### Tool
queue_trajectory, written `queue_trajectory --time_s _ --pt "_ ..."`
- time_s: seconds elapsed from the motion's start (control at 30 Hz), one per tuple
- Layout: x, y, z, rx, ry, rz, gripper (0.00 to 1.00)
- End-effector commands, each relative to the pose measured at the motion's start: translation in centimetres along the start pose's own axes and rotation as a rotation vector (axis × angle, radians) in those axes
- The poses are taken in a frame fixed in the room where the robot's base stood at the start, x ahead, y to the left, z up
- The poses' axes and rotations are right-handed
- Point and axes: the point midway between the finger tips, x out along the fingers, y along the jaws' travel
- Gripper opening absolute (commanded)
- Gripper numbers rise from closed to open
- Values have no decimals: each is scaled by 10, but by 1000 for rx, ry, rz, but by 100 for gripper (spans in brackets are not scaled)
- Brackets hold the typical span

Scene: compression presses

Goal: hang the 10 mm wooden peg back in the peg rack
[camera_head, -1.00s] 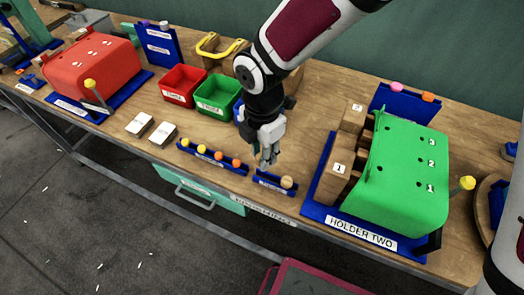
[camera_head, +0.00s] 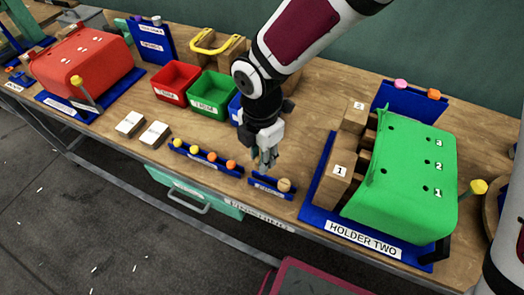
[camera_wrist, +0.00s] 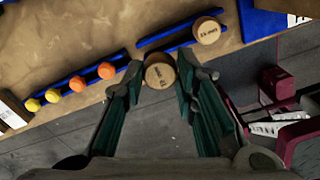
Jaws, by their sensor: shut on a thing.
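The round wooden end of the 10 mm peg (camera_wrist: 160,76) sits between the fingers of my gripper (camera_wrist: 163,84) in the wrist view, its printed face toward the camera. My gripper (camera_head: 265,162) is shut on it, pointing down just behind the left part of the small blue peg rack (camera_head: 270,187) in the head view. The rack (camera_wrist: 168,35) lies just beyond the held peg in the wrist view. Another wooden peg (camera_wrist: 207,30), whose label seems to read 15 mm, sits at the rack's right end; it also shows in the head view (camera_head: 285,185). The held peg's lower part is hidden.
A blue strip with yellow and orange knobs (camera_head: 205,158) lies left of the rack. The green press (camera_head: 405,180) on its blue base stands to the right. Red (camera_head: 175,83) and green bins (camera_head: 212,95) stand behind. The table's front edge is close.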

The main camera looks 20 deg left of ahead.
Motion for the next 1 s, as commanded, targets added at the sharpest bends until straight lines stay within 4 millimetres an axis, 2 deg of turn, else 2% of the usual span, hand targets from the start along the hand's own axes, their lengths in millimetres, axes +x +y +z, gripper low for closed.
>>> queue_trajectory --time_s 0.6,1.0 --pt "47 0 1 -1 0 0 14" --pt "63 0 0 -1 0 1 14"
